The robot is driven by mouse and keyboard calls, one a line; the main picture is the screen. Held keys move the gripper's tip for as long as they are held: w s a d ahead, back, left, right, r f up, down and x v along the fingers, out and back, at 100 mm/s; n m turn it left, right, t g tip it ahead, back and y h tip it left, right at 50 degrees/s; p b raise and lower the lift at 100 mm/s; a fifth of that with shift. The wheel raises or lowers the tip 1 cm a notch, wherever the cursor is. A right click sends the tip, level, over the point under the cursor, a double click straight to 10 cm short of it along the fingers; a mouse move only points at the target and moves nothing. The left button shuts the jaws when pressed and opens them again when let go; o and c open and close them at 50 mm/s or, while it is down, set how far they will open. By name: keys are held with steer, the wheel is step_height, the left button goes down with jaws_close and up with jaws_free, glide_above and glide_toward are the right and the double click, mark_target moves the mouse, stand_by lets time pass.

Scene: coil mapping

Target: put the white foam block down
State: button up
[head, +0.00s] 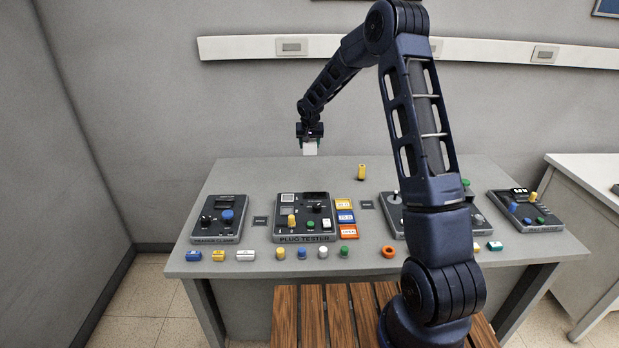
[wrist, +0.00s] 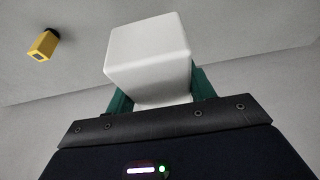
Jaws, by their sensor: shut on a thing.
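The white foam block (head: 310,149) is held in my gripper (head: 310,139) above the back part of the grey table (head: 240,178). In the wrist view the white foam block (wrist: 150,55) sits between the two green fingers of my gripper (wrist: 155,88), which are shut on it. The block's underside is clear of the table as far as the wrist view shows. A yellow plug-like piece (wrist: 42,44) stands apart from the block on the table, and it also shows in the head view (head: 361,172).
A plug tester (head: 305,238) and another panel (head: 219,217) stand at the left front. Coloured cards (head: 345,216), small pegs and an orange ring (head: 388,251) lie nearby. Another panel (head: 525,211) is at the right. The table's back left is bare.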

mark_target(309, 179)
step_height(309, 179, down, 16)
steer(key=shift+r, duration=0.1)
stand_by(0.5)
steer(key=o, duration=1)
steer(key=shift+f, duration=0.2)
steer(key=shift+c, duration=0.2)
steer(key=shift+r, duration=0.1)
